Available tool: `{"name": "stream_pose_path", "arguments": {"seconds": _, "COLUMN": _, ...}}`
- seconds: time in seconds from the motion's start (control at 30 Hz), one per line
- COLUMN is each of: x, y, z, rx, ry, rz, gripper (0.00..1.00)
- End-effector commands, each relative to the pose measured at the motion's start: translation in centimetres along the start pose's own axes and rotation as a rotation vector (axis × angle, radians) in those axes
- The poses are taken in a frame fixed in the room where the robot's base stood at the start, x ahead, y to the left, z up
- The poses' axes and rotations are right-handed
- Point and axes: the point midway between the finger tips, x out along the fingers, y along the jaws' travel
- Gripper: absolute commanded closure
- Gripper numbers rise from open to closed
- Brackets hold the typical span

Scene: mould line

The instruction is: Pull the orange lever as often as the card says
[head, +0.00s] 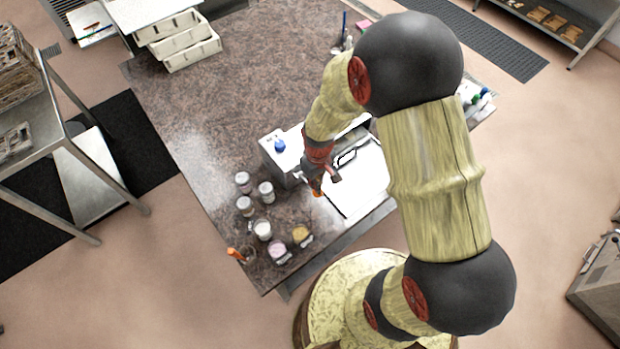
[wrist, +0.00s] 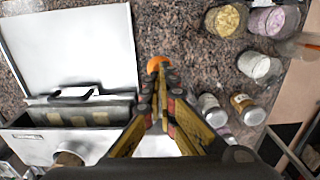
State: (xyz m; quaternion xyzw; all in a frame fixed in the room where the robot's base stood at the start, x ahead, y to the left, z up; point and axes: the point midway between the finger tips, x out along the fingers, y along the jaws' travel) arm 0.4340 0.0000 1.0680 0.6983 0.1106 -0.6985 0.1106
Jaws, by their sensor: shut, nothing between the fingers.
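The rounded orange end of the lever (wrist: 155,64) shows just past the fingertips. I cannot tell whether they touch it. In the head view only a bit of orange (head: 317,194) shows under the fingers. The lever's shaft is hidden. The box (wrist: 30,143) also shows at lower left in the wrist view. I cannot make out a readable card.
Several jars (head: 262,229) stand close by on the speckled table (head: 215,120). An orange-handled tool (head: 236,254) lies at the table's edge. A white panel (head: 368,180) with a black handle lies beside the gripper. Stacked white trays (head: 185,45) stand at the far left corner. The table's middle is clear.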

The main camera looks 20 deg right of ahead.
Motion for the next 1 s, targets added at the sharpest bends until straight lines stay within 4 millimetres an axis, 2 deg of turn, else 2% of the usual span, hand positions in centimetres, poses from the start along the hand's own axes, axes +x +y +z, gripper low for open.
{"name": "stream_pose_path", "arguments": {"seconds": 0.8, "x": -6.9, "y": 0.0, "z": 0.0, "rx": 0.000, "ry": 0.000, "rz": 0.000, "gripper": 1.00}}
{"name": "stream_pose_path", "arguments": {"seconds": 1.0, "x": -7.5, "y": 0.0, "z": 0.0, "rx": 0.000, "ry": 0.000, "rz": 0.000, "gripper": 1.00}}
